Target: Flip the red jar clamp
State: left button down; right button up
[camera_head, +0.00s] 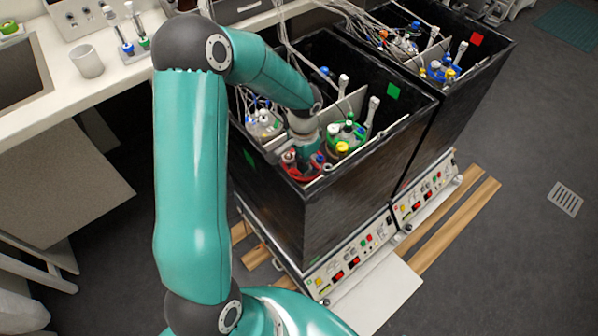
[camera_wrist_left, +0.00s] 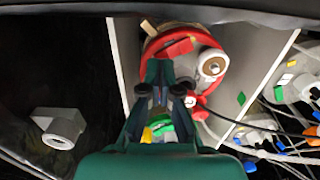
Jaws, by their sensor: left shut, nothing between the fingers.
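The red jar clamp (camera_wrist_left: 183,40) is a red ring around a jar top, seen at the top of the left wrist view. In the head view, the red-ringed jar (camera_head: 302,165) stands in the near corner of the front black box. My left gripper (camera_wrist_left: 166,90) is shut and empty, with its fingertips at the lower edge of the red ring in the wrist picture. In the head view, my left gripper (camera_head: 301,154) reaches down into the box just above the red jar; its fingertips are partly hidden. Whether they touch the clamp I cannot tell. My right gripper is not in view.
A green-ringed jar (camera_head: 345,135) stands right beside the red one. The front black box (camera_head: 345,190) has high walls close around the gripper, and cables and tubes run above the jars. A second black box (camera_head: 455,110) with a blue-ringed jar (camera_head: 441,72) stands behind.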

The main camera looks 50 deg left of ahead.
pick_arm(q)
jog(key=shift+f+b, duration=0.95)
jog(key=shift+f, duration=0.1)
jog(key=shift+r, duration=0.15)
dwell(0.3)
jog(key=shift+r+p, duration=2.45)
jog(key=shift+r, duration=1)
